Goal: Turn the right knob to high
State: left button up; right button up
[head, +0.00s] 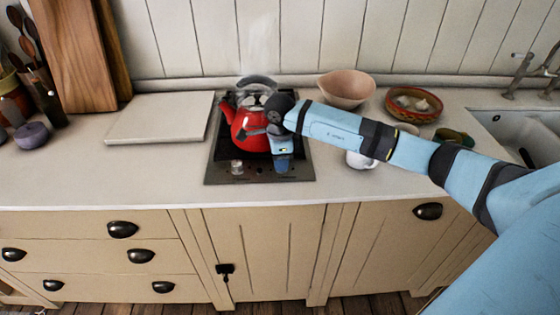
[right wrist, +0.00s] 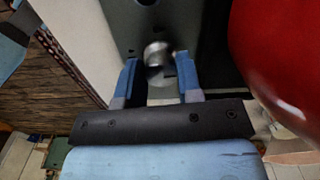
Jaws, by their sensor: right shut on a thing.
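The stove is a dark hob (head: 215,176) set in the counter. Its left knob (head: 237,167) is small and silvery, near the hob's front edge. My right gripper (head: 283,168) points down over the front right of the hob and hides the right knob in the head view. In the right wrist view, the silvery right knob (right wrist: 157,54) sits between the two blue fingertips of my right gripper (right wrist: 158,72), which is shut on it. The knob's exact setting cannot be told. My left gripper is not in view.
A red kettle (head: 240,118) stands on the hob just behind my right gripper, steaming; its side shows close by in the right wrist view (right wrist: 285,60). A white mug (head: 360,160) and a pink bowl (head: 347,88) stand to the right. A board (head: 158,118) lies left.

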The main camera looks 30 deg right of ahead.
jog(key=n+b, duration=0.2)
jog(key=n, duration=0.1)
jog(key=shift+f+b, duration=0.15)
jog(key=shift+b, duration=0.2)
jog(key=shift+n+b, duration=0.7)
jog(key=shift+n, duration=0.4)
jog(key=shift+s+n+b, duration=0.1)
jog(key=shift+n+b, duration=0.5)
jog(key=shift+n, duration=0.3)
jog(key=n+b, duration=0.1)
jog(key=n, duration=0.1)
jog(key=shift+n+b, duration=0.3)
jog(key=shift+b, duration=0.1)
jog(key=n+b, duration=0.2)
jog(key=n, duration=0.1)
jog(key=shift+s+n, duration=0.1)
jog(key=shift+n, duration=0.2)
jog(key=shift+n+b, duration=0.5)
jog(key=shift+n, duration=0.5)
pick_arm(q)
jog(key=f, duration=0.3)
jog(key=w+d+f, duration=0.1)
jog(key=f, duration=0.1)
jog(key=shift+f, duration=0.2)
pick_arm(e)
jog(key=shift+n, duration=0.6)
pick_arm(q)
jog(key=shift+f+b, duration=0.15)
jog(key=shift+b, duration=0.15)
